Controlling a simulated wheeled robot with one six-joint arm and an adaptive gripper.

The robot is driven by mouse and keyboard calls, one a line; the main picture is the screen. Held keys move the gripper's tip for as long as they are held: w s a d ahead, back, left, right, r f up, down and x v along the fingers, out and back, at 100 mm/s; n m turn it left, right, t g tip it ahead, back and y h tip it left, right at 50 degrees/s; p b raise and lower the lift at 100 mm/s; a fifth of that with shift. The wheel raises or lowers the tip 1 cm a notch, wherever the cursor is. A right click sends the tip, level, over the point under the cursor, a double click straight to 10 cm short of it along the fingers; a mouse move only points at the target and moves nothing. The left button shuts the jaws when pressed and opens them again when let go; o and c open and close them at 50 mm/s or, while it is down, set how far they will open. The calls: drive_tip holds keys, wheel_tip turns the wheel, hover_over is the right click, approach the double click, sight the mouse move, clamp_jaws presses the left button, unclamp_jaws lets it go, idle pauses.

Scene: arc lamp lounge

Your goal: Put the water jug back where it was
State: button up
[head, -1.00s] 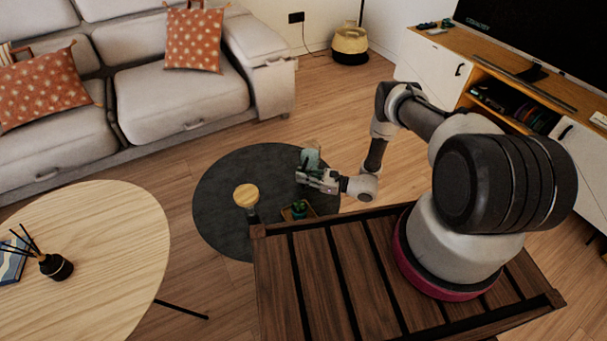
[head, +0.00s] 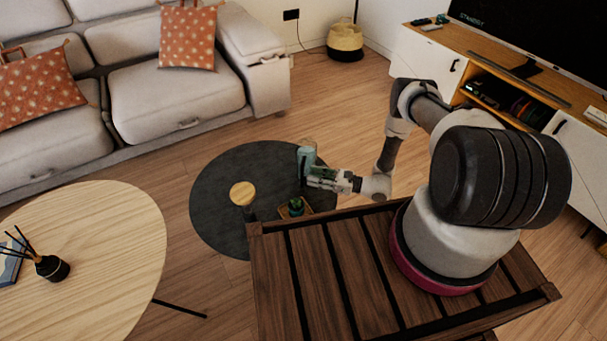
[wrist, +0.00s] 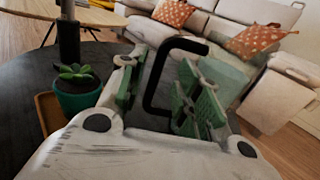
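The water jug (head: 306,157) is pale blue-green and stands roughly upright over the far right part of the dark round table. In the wrist view its black handle (wrist: 150,88) lies between the green-padded fingers of my gripper (wrist: 163,98), with a visible gap around it. The translucent greenish jug body (wrist: 236,72) is partly hidden behind the right finger. My gripper (head: 322,178) also shows in the head view, beside the jug. The fingers look apart, not closed on the handle. I cannot tell whether the jug's base touches the table; it is hidden.
The dark round table (head: 222,190) holds a wooden-topped item (head: 242,193) and a small potted succulent (head: 296,206) on a wooden tray (wrist: 47,110). A light wooden table (head: 105,235) is at left. The sofa (head: 175,95) stands behind. The dark table's left part is clear.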

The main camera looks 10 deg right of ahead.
drive_tip(key=v, duration=0.6)
drive_tip(key=w+r+n+g, duration=0.4)
drive_tip(key=r+n+g, duration=0.25)
drive_tip(key=r, duration=1.05)
drive_tip(key=s+d+r+n+g+h, duration=0.1)
drive_tip(key=s+r+n+g+h, duration=0.15)
drive_tip(key=r, duration=0.65)
drive_tip(key=s+d+r+n+g+h, duration=0.15)
drive_tip(key=r+n, duration=0.25)
drive_tip(key=r, duration=0.6)
drive_tip(key=s+d+r+n+t+h, duration=0.1)
drive_tip(key=s+r+n+h, duration=0.2)
drive_tip(key=s+r, duration=0.4)
drive_tip(key=s+d+r+n+h, duration=0.1)
drive_tip(key=s+r+n+h, duration=0.25)
drive_tip(key=r, duration=0.55)
drive_tip(key=s+d+r+n+t+h, duration=0.2)
drive_tip(key=s+d+r, duration=0.1)
drive_tip(key=s, duration=0.4)
drive_tip(key=s+d+r+n+t+h, duration=0.2)
drive_tip(key=s+r, duration=0.3)
drive_tip(key=s, duration=0.3)
drive_tip(key=shift+d+t+h, duration=0.75)
drive_tip(key=shift+d+t, duration=0.1)
